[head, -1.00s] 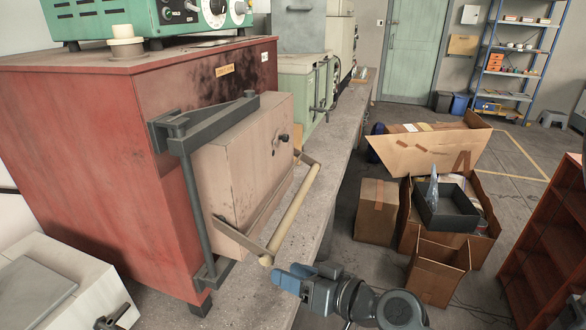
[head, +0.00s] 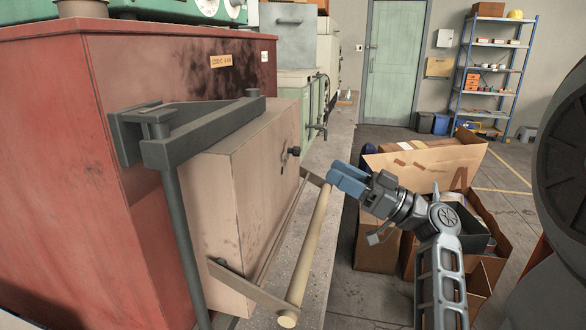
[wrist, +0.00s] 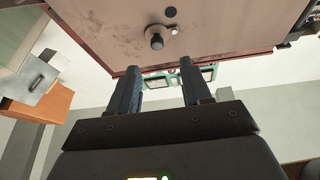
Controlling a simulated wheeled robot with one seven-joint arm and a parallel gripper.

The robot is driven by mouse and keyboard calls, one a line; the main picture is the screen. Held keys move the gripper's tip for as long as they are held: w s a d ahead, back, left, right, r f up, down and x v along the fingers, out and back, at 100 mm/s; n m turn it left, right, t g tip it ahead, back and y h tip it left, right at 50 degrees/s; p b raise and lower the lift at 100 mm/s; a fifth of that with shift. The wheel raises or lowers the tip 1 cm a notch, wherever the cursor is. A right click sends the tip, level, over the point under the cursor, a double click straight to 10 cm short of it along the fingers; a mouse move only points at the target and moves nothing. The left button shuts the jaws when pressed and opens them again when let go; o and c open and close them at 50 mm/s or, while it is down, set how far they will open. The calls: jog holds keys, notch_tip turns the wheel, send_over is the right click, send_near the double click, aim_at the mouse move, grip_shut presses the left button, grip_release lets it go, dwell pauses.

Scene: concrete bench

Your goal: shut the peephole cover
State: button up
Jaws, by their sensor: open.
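The peephole cover (wrist: 160,33) is a small metal piece with a round knob on the beige furnace door (head: 235,185). In the wrist view the dark round peephole (wrist: 171,11) shows uncovered beside it. In the head view the dark knob of the cover (head: 294,151) sticks out from the door face. My gripper (head: 343,178) is to the right of the door, apart from it, with its blue fingers toward it. In the wrist view my gripper (wrist: 156,75) is open and empty, its fingers apart below the knob.
A pale handle bar (head: 307,250) on metal arms stands out from the door, close to my gripper. A dark hinge bracket (head: 195,135) spans the door's top. Cardboard boxes (head: 380,240) stand on the floor at right. Green equipment (head: 300,95) is behind.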

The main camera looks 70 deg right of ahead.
jog(key=p+x, duration=0.2)
jog(key=x, duration=0.6)
jog(key=shift+d+p, duration=0.2)
jog(key=shift+p, duration=0.15)
jog(key=shift+w+f, duration=0.1)
jog(key=shift+f, duration=0.05)
jog(key=shift+c, duration=0.4)
grip_shut()
